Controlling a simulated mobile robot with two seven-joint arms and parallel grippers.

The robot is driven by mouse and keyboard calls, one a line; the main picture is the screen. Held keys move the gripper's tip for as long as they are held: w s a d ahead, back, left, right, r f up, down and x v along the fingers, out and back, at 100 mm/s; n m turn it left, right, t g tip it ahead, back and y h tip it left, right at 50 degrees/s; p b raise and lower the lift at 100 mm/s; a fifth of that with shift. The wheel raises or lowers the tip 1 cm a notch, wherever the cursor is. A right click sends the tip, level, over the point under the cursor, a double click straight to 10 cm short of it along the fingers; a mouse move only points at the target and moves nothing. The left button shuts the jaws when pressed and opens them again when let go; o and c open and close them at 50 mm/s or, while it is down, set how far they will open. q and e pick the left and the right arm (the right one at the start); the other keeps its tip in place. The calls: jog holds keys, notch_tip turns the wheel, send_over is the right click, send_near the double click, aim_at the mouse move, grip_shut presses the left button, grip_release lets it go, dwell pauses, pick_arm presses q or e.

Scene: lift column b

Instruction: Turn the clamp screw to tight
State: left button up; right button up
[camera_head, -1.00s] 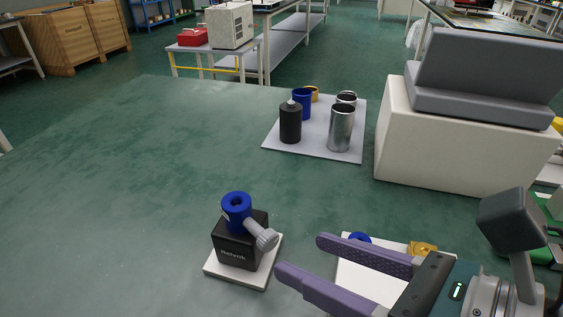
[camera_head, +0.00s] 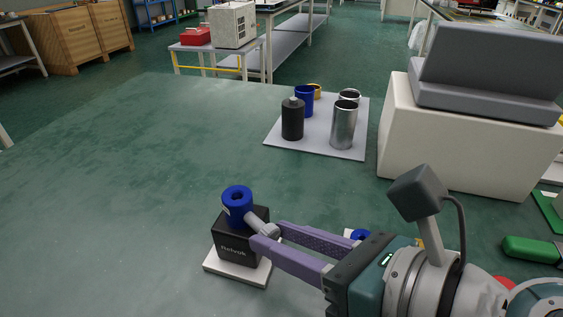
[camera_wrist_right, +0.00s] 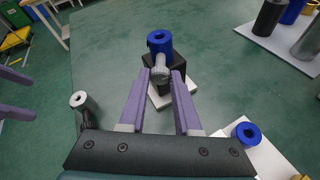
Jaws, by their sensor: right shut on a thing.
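The clamp has a blue ring-shaped top (camera_head: 237,203) on a black block (camera_head: 235,246), which stands on a white base plate (camera_head: 232,270). Its grey clamp screw (camera_head: 262,229) sticks out at the side toward my right gripper (camera_head: 268,235). The right gripper's purple fingers are shut on the screw's head, one on each side. In the right wrist view the screw's knurled head (camera_wrist_right: 160,70) sits between the fingertips, below the blue ring. The near finger partly hides the screw in the head view. My left gripper (camera_wrist_right: 34,99) shows at the wrist view's left edge, fingers apart and empty.
A grey mat (camera_head: 291,146) with a black bottle (camera_head: 292,119), blue cup, yellow item and metal cups lies farther back. A white box with a grey stepped top (camera_head: 455,145) stands right. Another blue part (camera_wrist_right: 246,133) lies near my right gripper. The table's left is clear.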

grip_shut()
jog(key=shift+m, duration=0.4)
dwell(0.4)
jog(key=shift+w+d+f+m+g+y+p, duration=0.15)
jog(key=shift+m+g+y+p, duration=0.15)
jog(key=shift+m+g+y, duration=0.3)
jog(key=shift+m+y, duration=0.3)
jog(key=shift+m, duration=0.5)
jog(key=shift+d+f+m+g+y+b, duration=0.1)
jog(key=shift+f+m+g+y+b, duration=0.15)
jog(key=shift+m+y+b, duration=0.85)
jog(key=shift+m+b, duration=0.2)
jog(key=shift+m, duration=0.5)
jog(key=shift+r, duration=0.1)
